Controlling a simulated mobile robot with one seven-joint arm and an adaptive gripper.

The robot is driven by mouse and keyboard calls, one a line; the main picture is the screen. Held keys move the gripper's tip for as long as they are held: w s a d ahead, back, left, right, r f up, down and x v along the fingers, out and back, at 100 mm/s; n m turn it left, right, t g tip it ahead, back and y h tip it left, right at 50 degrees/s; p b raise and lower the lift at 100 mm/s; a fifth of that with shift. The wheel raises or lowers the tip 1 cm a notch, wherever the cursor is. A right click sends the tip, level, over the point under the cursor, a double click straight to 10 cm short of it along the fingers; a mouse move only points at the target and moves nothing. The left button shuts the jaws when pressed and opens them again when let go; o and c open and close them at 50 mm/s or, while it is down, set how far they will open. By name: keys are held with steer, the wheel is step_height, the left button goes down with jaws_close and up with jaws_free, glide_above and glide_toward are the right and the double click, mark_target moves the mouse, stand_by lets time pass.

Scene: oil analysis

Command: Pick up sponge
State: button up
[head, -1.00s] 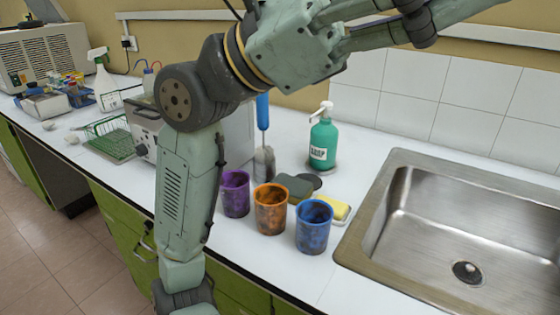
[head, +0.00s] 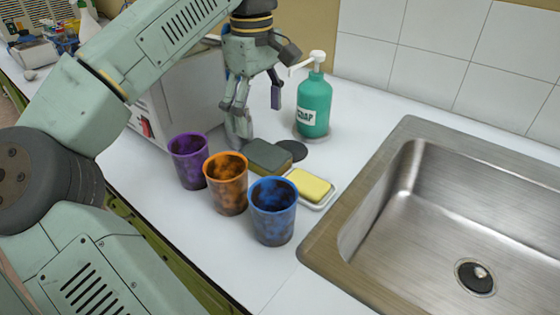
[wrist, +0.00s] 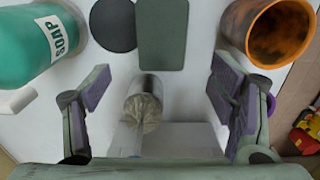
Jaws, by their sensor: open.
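The sponge, a thick block with a dark grey-green top (head: 268,155), lies on the white counter behind the orange and blue cups. In the wrist view the sponge (wrist: 162,35) is at the top centre, ahead of the fingers. My gripper (head: 256,103) hangs fingers-down above the counter, behind the sponge and left of the soap bottle. In the wrist view my gripper (wrist: 160,95) is open, its purple-padded fingers wide apart with nothing held. A brush (wrist: 142,105) shows between and below the fingers.
Purple (head: 189,160), orange (head: 226,183) and blue (head: 273,210) cups stand in front. A green soap bottle (head: 314,105), black disc (head: 291,150) and yellow block (head: 310,185) on a white dish are close by. The sink (head: 440,220) is right; a boxy appliance (head: 185,95) is left.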

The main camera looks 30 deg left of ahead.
mark_target(264, 153)
steer(key=shift+w+f, duration=0.35)
steer(key=shift+f, duration=0.95)
steer(key=shift+s+d+f, duration=0.15)
steer(key=shift+d+f, duration=0.05)
steer(key=shift+f, duration=0.85)
steer(key=shift+s+d+f, duration=0.2)
steer(key=shift+d+f, duration=0.05)
steer(key=shift+f, duration=0.75)
steer(key=shift+s+d+f, duration=0.15)
steer(key=shift+d+f, duration=0.05)
steer(key=shift+f, duration=0.85)
steer(key=shift+c, duration=0.5)
steer(key=c, duration=0.8)
step_height(264, 153, up, 18)
steer(key=p, duration=1.3)
